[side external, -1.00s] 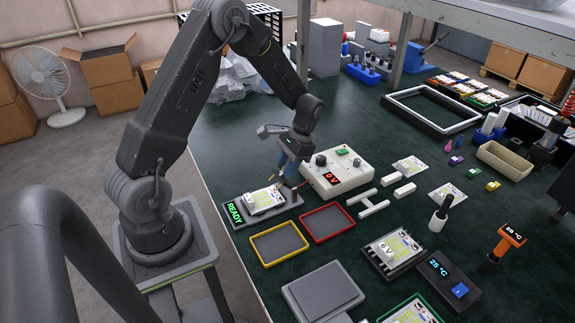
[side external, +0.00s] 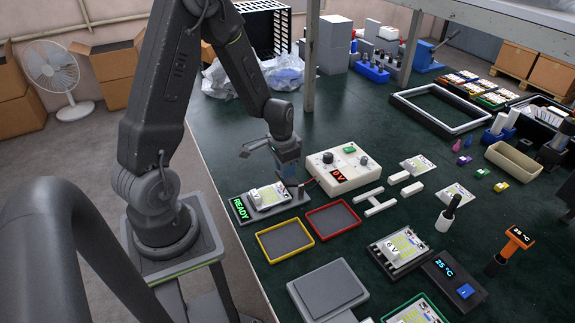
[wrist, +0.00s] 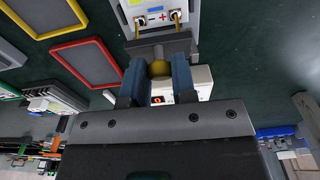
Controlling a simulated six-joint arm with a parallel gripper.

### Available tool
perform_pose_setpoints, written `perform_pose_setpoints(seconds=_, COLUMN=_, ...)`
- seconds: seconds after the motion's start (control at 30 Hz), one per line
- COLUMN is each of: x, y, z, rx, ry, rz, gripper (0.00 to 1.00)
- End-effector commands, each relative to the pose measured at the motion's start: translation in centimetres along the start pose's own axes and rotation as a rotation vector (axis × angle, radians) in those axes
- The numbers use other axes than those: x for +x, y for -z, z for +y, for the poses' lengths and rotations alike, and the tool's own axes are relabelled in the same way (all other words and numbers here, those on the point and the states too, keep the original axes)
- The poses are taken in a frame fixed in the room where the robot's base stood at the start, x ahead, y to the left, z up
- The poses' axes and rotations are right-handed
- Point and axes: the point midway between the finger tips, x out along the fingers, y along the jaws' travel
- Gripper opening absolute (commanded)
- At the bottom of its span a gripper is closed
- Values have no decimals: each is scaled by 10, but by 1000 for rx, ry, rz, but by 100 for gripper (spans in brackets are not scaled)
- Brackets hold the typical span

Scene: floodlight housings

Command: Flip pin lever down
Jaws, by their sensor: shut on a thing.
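The test fixture with a green READY sign (side external: 241,209) holds a white board (side external: 270,195) on the bench. My gripper (side external: 290,184) is low at the fixture's right end. The lever's grey crossbar (wrist: 158,49) lies by the edge of the board (wrist: 156,6). Two gold pins (wrist: 177,15) are at the board's minus and plus pads; I cannot tell if they touch. In the side view my gripper hides the knob.
A white control box (side external: 343,168) with a red display stands just behind my gripper. Yellow (side external: 284,241) and red (side external: 332,219) trays lie in front of the fixture. White bars (side external: 379,202) lie to the right. A grey plate (side external: 328,289) is nearer the camera.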

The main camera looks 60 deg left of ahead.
Motion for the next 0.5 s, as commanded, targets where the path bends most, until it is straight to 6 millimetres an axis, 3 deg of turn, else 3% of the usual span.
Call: perform_pose_setpoints(seconds=0.5, x=0, y=-2, z=-2, rx=-1, ry=3, rz=46, gripper=1)
